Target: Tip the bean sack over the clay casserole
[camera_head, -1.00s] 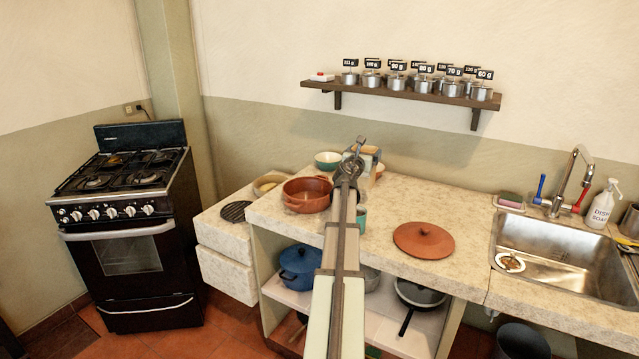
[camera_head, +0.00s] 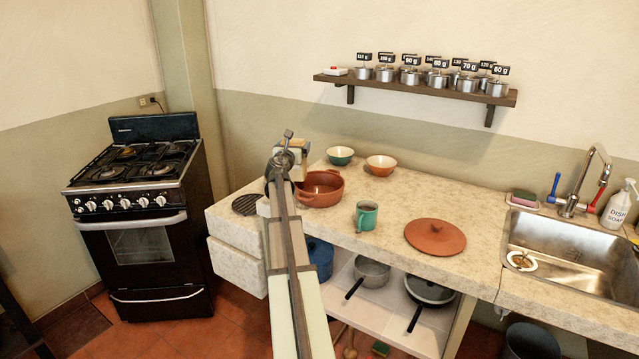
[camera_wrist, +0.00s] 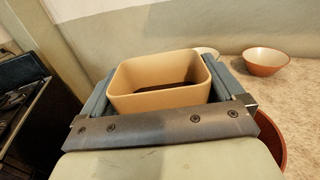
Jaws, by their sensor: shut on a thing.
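The clay casserole (camera_head: 324,192) is a reddish-brown, open, two-handled pot on the left of the counter; its edge shows at the lower right in the wrist view (camera_wrist: 276,143). My gripper (camera_head: 292,158) is behind and to the left of the casserole, partly hidden by my arm. It is shut on a tan, open-topped, box-like container, which I take as the bean sack (camera_wrist: 160,98). The sack looks roughly upright, with its mouth up. Its inside is dark at the bottom; I cannot make out beans. The sack appears beside the casserole, not over its opening.
A teal mug (camera_head: 367,216) and a clay lid (camera_head: 435,237) are on the counter right of the casserole. A green bowl (camera_head: 340,155) and an orange bowl (camera_head: 380,165) stand behind. A wall shelf (camera_head: 420,88) holds several labelled tins. A black stove (camera_head: 140,220) stands at left.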

